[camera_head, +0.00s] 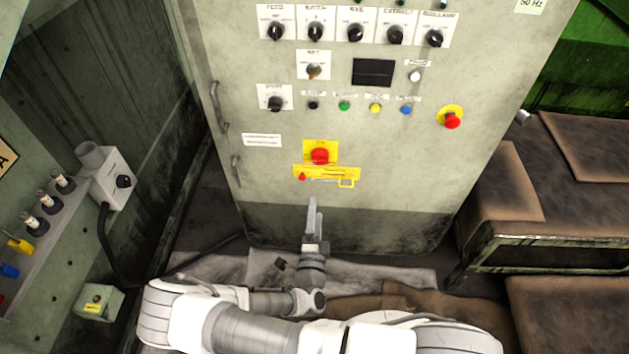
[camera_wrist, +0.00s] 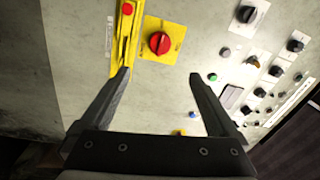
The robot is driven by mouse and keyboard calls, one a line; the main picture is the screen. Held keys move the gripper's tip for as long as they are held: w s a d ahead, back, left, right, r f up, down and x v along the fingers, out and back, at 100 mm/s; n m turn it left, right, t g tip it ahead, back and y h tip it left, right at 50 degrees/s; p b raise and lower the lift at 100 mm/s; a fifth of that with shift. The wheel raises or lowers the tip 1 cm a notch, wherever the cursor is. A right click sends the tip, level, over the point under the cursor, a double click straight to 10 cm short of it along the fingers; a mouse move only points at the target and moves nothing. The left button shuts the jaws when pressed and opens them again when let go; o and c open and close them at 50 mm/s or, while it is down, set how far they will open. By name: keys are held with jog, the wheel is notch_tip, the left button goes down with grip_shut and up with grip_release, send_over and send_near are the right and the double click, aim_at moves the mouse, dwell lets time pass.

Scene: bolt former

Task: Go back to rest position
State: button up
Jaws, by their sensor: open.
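My gripper (camera_head: 313,205) is raised in front of the lower part of the control cabinet (camera_head: 270,185), below its yellow switch panel. In the wrist view my gripper (camera_wrist: 182,85) shows two dark fingers spread wide apart with nothing between them. A red rotary switch (camera_wrist: 160,43) on a yellow plate lies beyond the fingertips in the wrist view. The same red switch (camera_head: 320,156) shows in the head view above my gripper. A yellow bar (camera_head: 327,173) sits just below that switch. My gripper appears apart from the cabinet face.
Several black knobs (camera_head: 316,31) line the cabinet top, with coloured buttons (camera_head: 344,106) below and a red emergency button (camera_head: 452,120) at right. A grey box (camera_head: 112,178) stands left. Brown-topped benches (camera_head: 501,190) stand right. Cloth or sheets (camera_head: 410,297) lie on the floor.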

jog(key=s+d+r+m+g+h+p, duration=0.2)
jog(key=s+d+r+m+g+h, duration=0.4)
jog(key=r+m, duration=0.8)
jog(key=s+d+r+m+g+h+p, duration=0.15)
jog(key=d+r+m+g+h, duration=0.35)
jog(key=d+r+m+g, duration=0.95)
jog(key=s+a+r+m+t+y+p, duration=0.2)
jog(key=s+r+m+y, duration=0.4)
jog(key=r+m, duration=0.4)
jog(key=s+a+r+m+t+y+p, duration=0.2)
jog(key=s+a+r+m+t+y, duration=0.3)
jog(key=r+m, duration=0.4)
jog(key=s+a+m+y, duration=0.1)
jog(key=m+y, duration=0.1)
jog(key=m, duration=0.5)
jog(key=shift+s+a+r+p, duration=0.15)
jog(key=shift+s+r+p, duration=0.15)
jog(key=shift+r, duration=0.05)
jog(key=shift+a+t, duration=0.15)
jog(key=shift+t, duration=0.1)
